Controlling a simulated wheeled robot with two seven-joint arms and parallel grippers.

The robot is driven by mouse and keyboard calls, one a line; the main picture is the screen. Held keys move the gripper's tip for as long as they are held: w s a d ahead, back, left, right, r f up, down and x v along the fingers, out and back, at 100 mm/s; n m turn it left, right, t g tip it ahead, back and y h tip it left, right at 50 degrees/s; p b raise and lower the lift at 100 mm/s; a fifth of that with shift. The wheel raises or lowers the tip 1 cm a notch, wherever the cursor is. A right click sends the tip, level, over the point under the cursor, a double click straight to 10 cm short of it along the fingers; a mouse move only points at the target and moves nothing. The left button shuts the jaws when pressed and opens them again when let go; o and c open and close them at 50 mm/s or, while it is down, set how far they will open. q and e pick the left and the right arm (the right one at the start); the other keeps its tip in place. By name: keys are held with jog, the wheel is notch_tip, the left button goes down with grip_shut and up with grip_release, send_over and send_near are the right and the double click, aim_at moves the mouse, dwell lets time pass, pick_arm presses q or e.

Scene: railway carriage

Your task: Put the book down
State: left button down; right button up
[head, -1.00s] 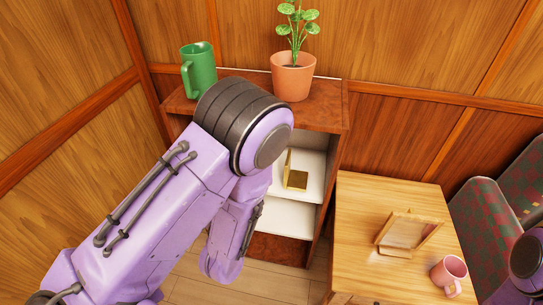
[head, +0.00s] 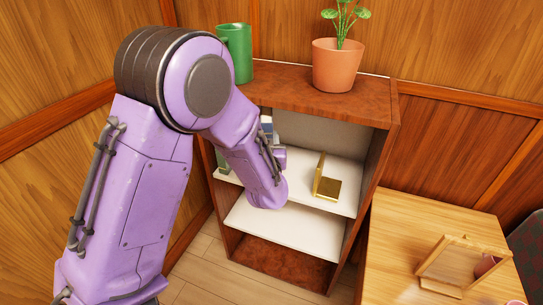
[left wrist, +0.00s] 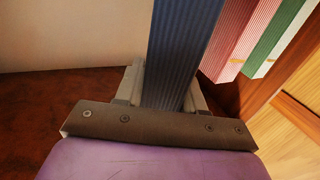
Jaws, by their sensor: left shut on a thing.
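My left gripper (left wrist: 165,88) is shut on a blue book (left wrist: 183,40) with a ribbed face, seen between its fingers in the left wrist view. In the head view my left arm reaches into the upper compartment of the wooden bookshelf (head: 320,96), and the wrist hides most of the gripper and book. A pink book (left wrist: 232,40) and a green book (left wrist: 272,48) stand beside the blue one, to its right in the left wrist view. Whether the blue book touches the shelf cannot be told. My right gripper is not in view.
A gold bookend (head: 327,185) stands on the white shelf board (head: 346,203), right of my wrist, with bare board around it. A green mug (head: 236,52) and a potted plant (head: 337,66) stand on top. A table (head: 400,245) with a wooden frame (head: 462,262) is at right.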

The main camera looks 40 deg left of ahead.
pick_arm(q)
jog(key=w+f, duration=0.2)
jog(key=w, duration=0.1)
jog(key=shift+a+b, duration=0.35)
jog(key=shift+a, duration=0.05)
notch_tip(320, 180, down, 5)
jog(key=shift+r+b, duration=0.1)
jog(key=shift+b, duration=0.55)
jog(key=shift+w, duration=0.25)
jog(key=c, duration=0.7)
grip_release()
jog(key=shift+s+f, duration=0.1)
jog(key=shift+f, duration=0.1)
